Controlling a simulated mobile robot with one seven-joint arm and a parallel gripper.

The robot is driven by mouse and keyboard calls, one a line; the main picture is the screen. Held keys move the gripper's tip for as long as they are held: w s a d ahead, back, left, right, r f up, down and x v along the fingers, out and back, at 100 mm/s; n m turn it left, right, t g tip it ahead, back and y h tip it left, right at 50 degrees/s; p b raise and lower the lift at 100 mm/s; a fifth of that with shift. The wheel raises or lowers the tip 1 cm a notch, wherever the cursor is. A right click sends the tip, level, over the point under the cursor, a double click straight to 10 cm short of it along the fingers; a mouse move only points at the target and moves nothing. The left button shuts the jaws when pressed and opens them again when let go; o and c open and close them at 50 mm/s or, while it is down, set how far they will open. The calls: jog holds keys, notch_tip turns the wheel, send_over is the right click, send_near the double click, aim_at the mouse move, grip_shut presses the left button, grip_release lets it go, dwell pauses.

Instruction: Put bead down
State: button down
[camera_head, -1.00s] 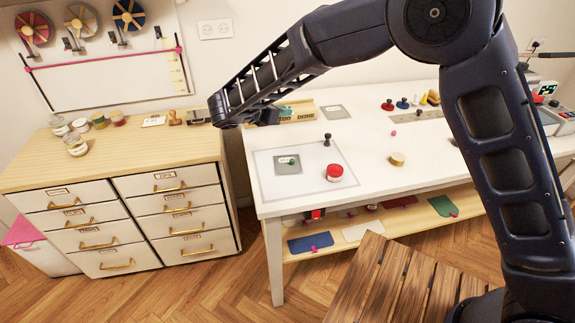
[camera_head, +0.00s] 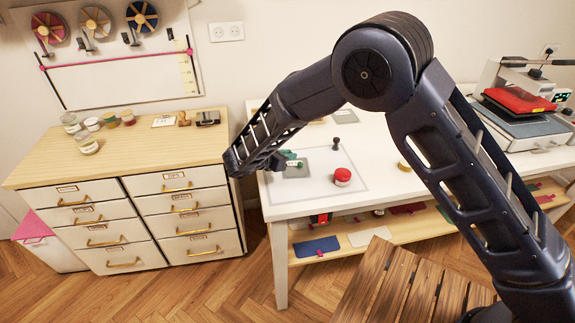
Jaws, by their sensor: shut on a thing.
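My gripper (camera_head: 277,162) is at the end of the arm, low over the left part of the white table (camera_head: 295,206). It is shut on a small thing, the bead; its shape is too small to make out. A small green patch (camera_head: 288,154) shows at the fingertips. Another small green thing (camera_head: 299,164) lies on a grey square pad (camera_head: 318,167) just right of the fingertips. I cannot tell whether the held bead touches the pad.
A red-topped tin (camera_head: 342,176) and a black stamp (camera_head: 337,144) stand right of the pad. A wooden drawer cabinet (camera_head: 130,158) is at left, with several jars (camera_head: 88,145). A heat press (camera_head: 520,105) stands at far right. The white mat's front is clear.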

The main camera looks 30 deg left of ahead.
jog(key=shift+f, duration=2.25)
jog(key=shift+f, duration=0.15)
jog(key=c, duration=1.4)
grip_release()
jog(key=shift+o, duration=0.2)
jog(key=shift+r, duration=0.2)
jog(key=v, duration=1.2)
